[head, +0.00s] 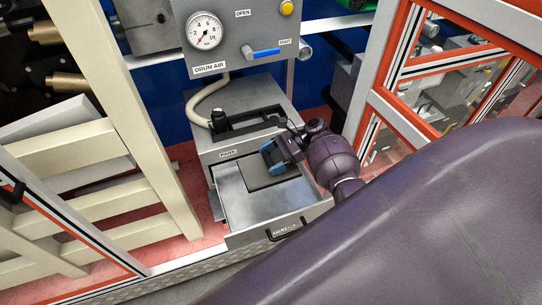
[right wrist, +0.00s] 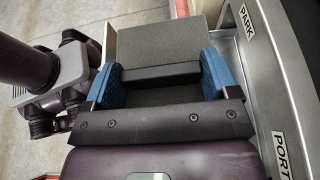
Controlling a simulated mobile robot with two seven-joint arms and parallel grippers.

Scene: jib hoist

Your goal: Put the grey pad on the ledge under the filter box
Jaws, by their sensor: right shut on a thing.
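The grey pad (right wrist: 160,40) is a flat dark square with a raised black bar (right wrist: 160,75) across it. In the head view the pad (head: 256,177) is at the open drawer, below the PARK label. My right gripper (head: 277,155) has its blue fingers on either side of the bar, and in the right wrist view the fingers (right wrist: 160,80) are shut on it. I cannot tell whether the pad still touches the drawer. I cannot make out the filter box or its ledge for certain.
The open metal drawer (head: 240,212) has a black front handle (head: 288,228). Above it stands a grey box (head: 213,150) with a black frame, and a gauge panel (head: 234,62) with a blue lever. Cream rails (head: 125,110) stand left, an orange-edged frame (head: 392,110) right.

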